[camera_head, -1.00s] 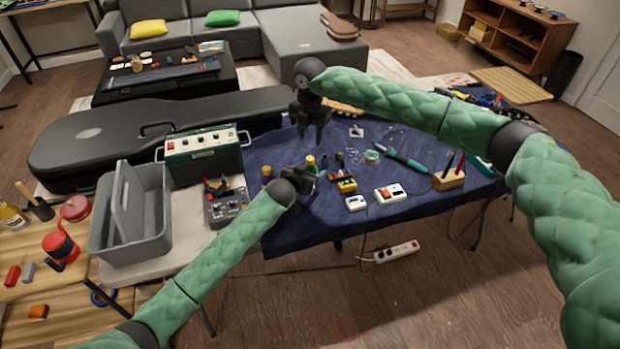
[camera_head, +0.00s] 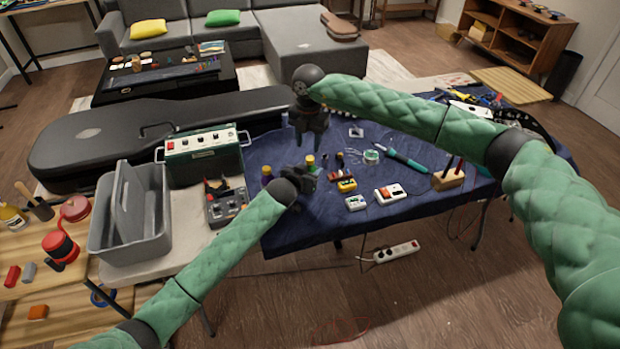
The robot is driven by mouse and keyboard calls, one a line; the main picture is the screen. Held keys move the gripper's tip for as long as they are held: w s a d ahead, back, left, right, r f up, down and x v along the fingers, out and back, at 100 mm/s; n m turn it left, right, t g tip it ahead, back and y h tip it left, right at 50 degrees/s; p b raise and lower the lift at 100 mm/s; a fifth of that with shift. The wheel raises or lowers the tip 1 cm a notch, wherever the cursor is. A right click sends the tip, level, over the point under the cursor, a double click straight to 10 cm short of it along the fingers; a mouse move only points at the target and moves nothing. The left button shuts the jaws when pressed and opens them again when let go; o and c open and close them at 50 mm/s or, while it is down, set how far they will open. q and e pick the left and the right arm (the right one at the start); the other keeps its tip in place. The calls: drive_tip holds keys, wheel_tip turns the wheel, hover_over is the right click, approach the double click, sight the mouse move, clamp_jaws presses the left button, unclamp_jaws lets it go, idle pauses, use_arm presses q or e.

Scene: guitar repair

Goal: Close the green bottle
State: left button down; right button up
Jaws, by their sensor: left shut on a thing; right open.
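The small green bottle (camera_head: 310,166) stands on the blue cloth near the table's left front, with a yellowish top. My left gripper (camera_head: 311,178) is shut on it from the front left and hides its lower part. My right gripper (camera_head: 311,143) is open, fingers pointing down, above and behind the bottle's top. I see nothing held between its fingers. Whether a cap sits on the bottle is too small to tell. A purple bottle (camera_head: 266,172) with a yellow top stands left of my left gripper.
A green amplifier (camera_head: 203,156) and a grey tote (camera_head: 117,236) stand to the left. Right of the bottle are a yellow-and-black part (camera_head: 347,185), a red-and-white box (camera_head: 390,193), a tape roll (camera_head: 371,157) and a wooden block (camera_head: 448,179) with red-handled tools.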

drive_tip(key=n, duration=0.8)
drive_tip(key=shift+w+a+r, duration=0.15)
drive_tip(key=shift+a+r, duration=0.15)
drive_tip(key=n, duration=0.5)
drive_tip(key=shift+w+d+r+n, duration=0.1)
drive_tip(key=shift+w+r+n, duration=0.05)
drive_tip(key=shift+r+n, duration=0.15)
drive_tip(key=n, duration=0.4)
drive_tip(key=shift+w+d+r, duration=0.1)
drive_tip(key=shift+w+r, duration=0.05)
drive_tip(key=n, duration=0.4)
drive_tip(key=shift+d+r, duration=0.1)
drive_tip(key=n, duration=0.5)
drive_tip(key=shift+d+n, duration=0.15)
drive_tip(key=shift+n, duration=0.15)
drive_tip(key=n, duration=0.8)
drive_tip(key=shift+d+n, duration=0.1)
drive_tip(key=shift+n, duration=0.3)
